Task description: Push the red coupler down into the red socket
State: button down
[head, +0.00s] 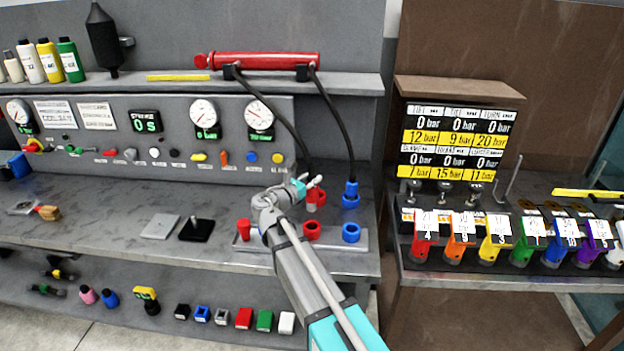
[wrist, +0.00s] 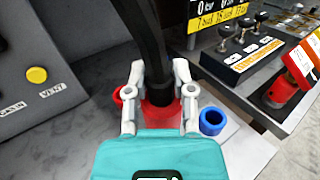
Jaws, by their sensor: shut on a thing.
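My gripper (head: 312,183) is shut on the red coupler (head: 317,198), which hangs from a black hose. In the wrist view the coupler (wrist: 160,112) sits between the two fingers (wrist: 158,95), with the hose rising from its top. In the head view the red socket (head: 311,231) stands on a grey plate below the coupler, with a visible gap between them. In the wrist view, a red edge (wrist: 118,96) shows left of the fingers; I cannot tell if it is the socket. Exact alignment over the socket is not clear.
A blue socket (head: 351,233) is just right of the red one, and a blue coupler (head: 351,196) on its hose is behind it. A red plug-like piece (head: 243,230) stands at left. The gauge panel (head: 180,130) rises behind. Colored valves (head: 490,240) are on the right bench.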

aim_at(309, 208)
jog(key=shift+f+b, duration=2.45)
jog(key=shift+f, duration=0.2)
jog(key=shift+f+b, duration=2.55)
dwell(0.7)
jog(key=shift+c, duration=2)
grip_release()
jog(key=shift+s+a, duration=0.1)
jog(key=shift+s, duration=0.05)
jog(key=v, duration=1.1)
jog(key=shift+s+a, duration=0.2)
jog(key=shift+s, duration=0.1)
